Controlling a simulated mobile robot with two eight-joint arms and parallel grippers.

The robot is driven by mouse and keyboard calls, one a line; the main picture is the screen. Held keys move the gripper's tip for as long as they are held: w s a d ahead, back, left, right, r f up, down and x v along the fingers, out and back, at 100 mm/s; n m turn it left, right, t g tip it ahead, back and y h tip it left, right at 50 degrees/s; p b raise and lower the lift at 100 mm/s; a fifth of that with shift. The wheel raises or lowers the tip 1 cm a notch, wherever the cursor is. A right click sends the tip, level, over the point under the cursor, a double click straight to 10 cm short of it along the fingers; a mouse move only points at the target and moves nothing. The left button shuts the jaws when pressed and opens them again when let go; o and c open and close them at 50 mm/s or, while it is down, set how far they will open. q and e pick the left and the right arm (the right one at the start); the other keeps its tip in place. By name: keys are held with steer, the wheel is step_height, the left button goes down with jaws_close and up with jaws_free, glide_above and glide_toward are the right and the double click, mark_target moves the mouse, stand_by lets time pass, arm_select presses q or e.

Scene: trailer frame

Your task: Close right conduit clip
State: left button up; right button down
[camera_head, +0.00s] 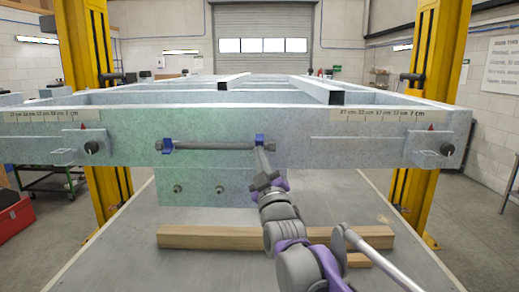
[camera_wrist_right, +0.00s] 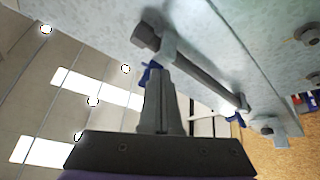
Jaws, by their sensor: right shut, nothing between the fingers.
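A grey conduit (camera_head: 213,146) lies level along the front face of the pale metal trailer frame (camera_head: 300,150). In the right wrist view the finger tips (camera_wrist_right: 158,66) are right beside the blue clip part (camera_wrist_right: 148,73), below the conduit (camera_wrist_right: 195,68). Contact is unclear, and the fingers partly hide the clip. My left gripper is out of view.
Two bolts stick out of a plate (camera_head: 205,187) below the conduit. Wooden beams (camera_head: 207,238) lie on the grey platform below. Yellow posts (camera_head: 430,85) stand at both sides, and latch plates (camera_head: 435,150) sit at the frame's ends.

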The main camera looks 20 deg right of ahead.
steer(key=shift+w+r, duration=0.15)
steer(key=shift+r, duration=0.4)
stand_by(0.4)
steer(key=shift+f, duration=0.15)
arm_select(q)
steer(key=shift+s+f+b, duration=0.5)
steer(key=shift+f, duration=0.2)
arm_select(e)
steer(key=shift+s+a+f, duration=0.1)
steer(key=shift+s+f, duration=0.2)
steer(key=shift+f, duration=0.45)
steer(key=shift+s+f, duration=0.25)
steer(key=shift+f, duration=0.5)
arm_select(q)
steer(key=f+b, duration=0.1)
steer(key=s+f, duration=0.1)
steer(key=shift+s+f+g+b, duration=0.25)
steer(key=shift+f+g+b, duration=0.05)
steer(key=shift+b, duration=0.05)
arm_select(e)
steer(key=f, duration=0.1)
steer(key=s+f, duration=0.1)
steer(key=f, duration=0.2)
steer(key=shift+s+a+f, duration=0.2)
steer(key=shift+s+f, duration=0.1)
steer(key=shift+f, duration=0.1)
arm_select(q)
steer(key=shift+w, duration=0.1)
